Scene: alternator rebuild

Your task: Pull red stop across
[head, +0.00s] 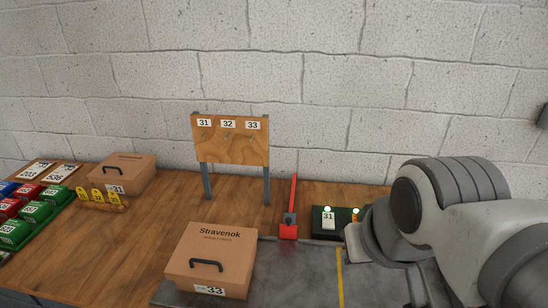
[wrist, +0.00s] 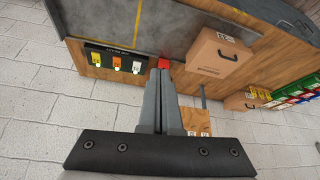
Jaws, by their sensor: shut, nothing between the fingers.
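The red stop (head: 294,200) is a thin red bar standing upright from a red block with a dark grey pivot, on the bench near the back edge of the grey mat. In the wrist view a red part of it (wrist: 164,64) shows just beyond my fingertips, and the fingers hide the rest. My gripper (wrist: 160,70) has its two grey fingers together with nothing between them. I cannot tell whether the tips touch the red part. In the head view my arm fills the right side and my fingers cannot be made out.
A black tag holder (head: 329,231) with lit green lamps stands right of the stop; it shows yellow, orange and white tags in the wrist view (wrist: 98,58). Carton 33 (head: 212,258) sits left front, carton 31 (head: 130,168) farther left. A wooden numbered board (head: 231,143) stands behind. Coloured bins (head: 38,212) lie far left.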

